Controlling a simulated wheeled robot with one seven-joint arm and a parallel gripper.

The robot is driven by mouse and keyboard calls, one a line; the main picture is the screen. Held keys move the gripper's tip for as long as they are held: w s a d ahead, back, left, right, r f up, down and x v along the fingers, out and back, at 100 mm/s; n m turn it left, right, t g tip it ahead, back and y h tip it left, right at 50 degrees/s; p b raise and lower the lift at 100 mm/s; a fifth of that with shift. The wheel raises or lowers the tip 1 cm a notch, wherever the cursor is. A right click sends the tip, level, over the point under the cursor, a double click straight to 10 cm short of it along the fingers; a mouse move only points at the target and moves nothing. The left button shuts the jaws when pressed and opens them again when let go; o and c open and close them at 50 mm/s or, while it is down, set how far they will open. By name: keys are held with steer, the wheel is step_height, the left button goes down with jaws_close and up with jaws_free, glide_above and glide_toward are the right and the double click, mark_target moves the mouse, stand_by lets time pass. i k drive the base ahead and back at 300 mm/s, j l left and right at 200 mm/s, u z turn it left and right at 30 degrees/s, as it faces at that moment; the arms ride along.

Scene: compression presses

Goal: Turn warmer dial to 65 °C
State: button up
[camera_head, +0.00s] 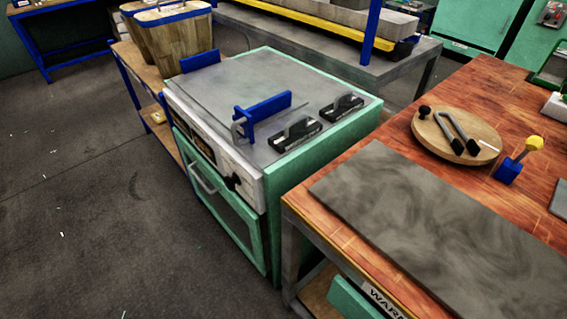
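A green cabinet with a grey top (225,95) stands in the middle of the view. Its pale front panel (215,150) carries a black knob (234,183) at the right end and dark display-like areas to the left. The scale and pointer setting are too small to read. Below the panel is a glass door with a grey handle (203,180). A label starting "WARM" (380,300) shows on the wooden bench's front at the bottom edge, cut off, above a green part (358,300). I cannot tell which unit is the warmer. My gripper is not in view.
The wooden bench (300,205) on the right bears a dark slab (440,230), a round board (440,140) and a yellow-knobbed blue tool (515,160). Blue brackets and black clamps sit on the cabinet top. Open dark floor (90,220) lies at left and front.

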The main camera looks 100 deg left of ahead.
mark_target(229, 183)
steer(key=u, duration=2.55)
